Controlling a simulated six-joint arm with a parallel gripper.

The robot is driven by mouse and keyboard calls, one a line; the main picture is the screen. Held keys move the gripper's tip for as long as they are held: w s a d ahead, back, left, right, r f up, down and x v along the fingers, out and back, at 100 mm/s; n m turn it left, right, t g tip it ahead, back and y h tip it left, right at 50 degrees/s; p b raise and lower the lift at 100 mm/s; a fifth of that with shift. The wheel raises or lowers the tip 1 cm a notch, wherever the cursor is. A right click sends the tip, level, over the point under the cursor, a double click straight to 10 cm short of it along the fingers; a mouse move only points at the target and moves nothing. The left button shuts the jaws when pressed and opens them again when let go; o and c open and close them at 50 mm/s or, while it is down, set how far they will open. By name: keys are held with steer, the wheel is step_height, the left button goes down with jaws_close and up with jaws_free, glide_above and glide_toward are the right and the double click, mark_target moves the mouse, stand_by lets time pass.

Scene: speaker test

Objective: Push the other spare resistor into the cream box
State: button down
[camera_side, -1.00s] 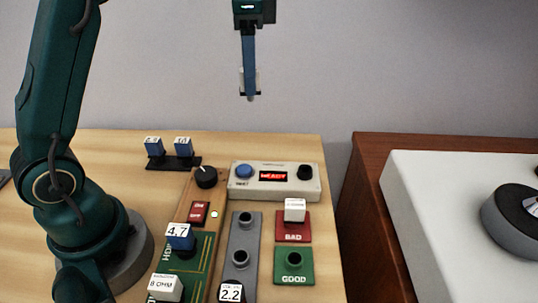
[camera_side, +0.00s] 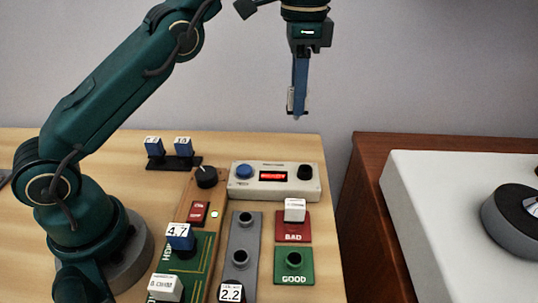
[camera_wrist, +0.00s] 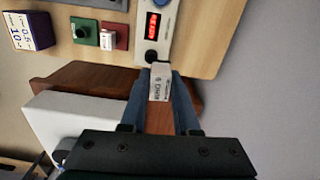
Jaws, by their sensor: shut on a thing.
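My gripper (camera_side: 298,112) is high above the table, behind and right of the cream box (camera_side: 240,189). Its blue fingers are shut on a small white block (camera_wrist: 160,84) with dark lettering, which looks like "8 OHM" in the wrist view. The cream box has a blue knob, a red display and a black round part, and also shows in the wrist view (camera_wrist: 149,32). Two blue blocks with white labelled tops, one on the left (camera_side: 153,147) and one on the right (camera_side: 183,147), stand in a black rack (camera_side: 165,167). Which one is the other spare resistor is unclear.
A white block (camera_side: 294,210) stands on the red BAD pad (camera_side: 290,238), beside the green GOOD pad (camera_side: 276,279). A blue 4.7 block (camera_side: 180,243) and a white 8 OHM block (camera_side: 165,288) are on a green board. A grey rail (camera_side: 240,282) lies between.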

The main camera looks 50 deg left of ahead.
steer(key=shift+w+d+f+m, duration=0.15)
steer(key=shift+d+f, duration=0.3)
steer(key=shift+d, duration=0.05)
steer(key=shift+w+d+f+m, duration=0.15)
steer(key=shift+d+f, duration=0.3)
steer(key=shift+d+f, duration=0.45)
steer(key=shift+f, duration=0.05)
steer(key=shift+f, duration=3.35)
steer(key=shift+f, duration=1.1)
steer(key=c, duration=0.6)
jaws_free()
steer(key=shift+r, duration=0.15)
